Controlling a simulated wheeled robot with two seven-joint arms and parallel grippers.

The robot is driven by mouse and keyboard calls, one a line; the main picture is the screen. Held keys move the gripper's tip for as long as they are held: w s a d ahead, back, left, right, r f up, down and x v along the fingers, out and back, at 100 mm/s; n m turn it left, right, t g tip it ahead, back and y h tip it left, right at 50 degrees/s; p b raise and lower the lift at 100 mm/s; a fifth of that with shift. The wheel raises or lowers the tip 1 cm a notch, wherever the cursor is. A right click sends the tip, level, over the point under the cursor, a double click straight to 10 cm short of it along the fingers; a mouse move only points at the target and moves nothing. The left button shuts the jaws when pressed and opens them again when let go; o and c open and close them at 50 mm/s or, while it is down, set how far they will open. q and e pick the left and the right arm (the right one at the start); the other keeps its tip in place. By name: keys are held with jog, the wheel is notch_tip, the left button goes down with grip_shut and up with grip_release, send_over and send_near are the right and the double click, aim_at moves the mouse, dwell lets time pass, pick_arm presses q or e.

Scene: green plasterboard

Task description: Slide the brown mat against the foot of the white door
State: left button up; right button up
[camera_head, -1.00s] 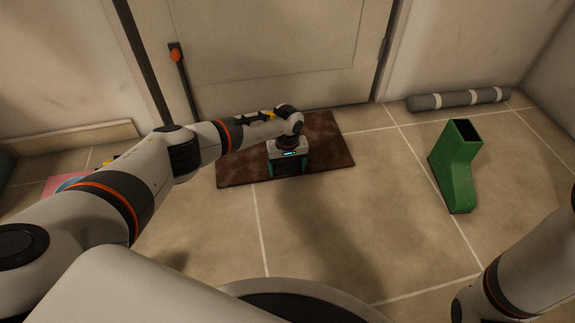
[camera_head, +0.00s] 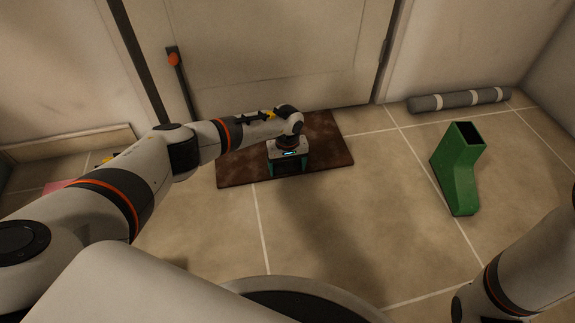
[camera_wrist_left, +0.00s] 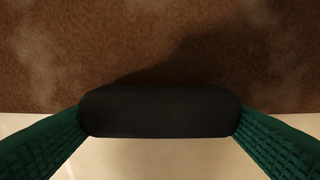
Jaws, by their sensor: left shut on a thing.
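The brown mat (camera_head: 325,146) lies flat on the tiles at the foot of the white door (camera_head: 280,50). Its far edge looks very close to the door's foot; I cannot tell whether they touch. My left gripper (camera_head: 287,168) points down at the mat's near edge. In the left wrist view its green fingers are shut on a black grip piece (camera_wrist_left: 160,111) at the edge of the mat (camera_wrist_left: 150,45). My left arm hides the mat's far left part. My right gripper is out of view.
A green boot-shaped holder (camera_head: 458,168) stands on the floor at right. A door lever with an orange end (camera_head: 173,60) is at left. The tiles between mat and holder are clear.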

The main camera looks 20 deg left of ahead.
pick_arm(q)
jog(key=shift+s, duration=0.1)
jog(key=o, duration=1.3)
notch_tip(320, 180, up, 12)
jog(key=p, duration=0.7)
jog(key=shift+p, duration=0.35)
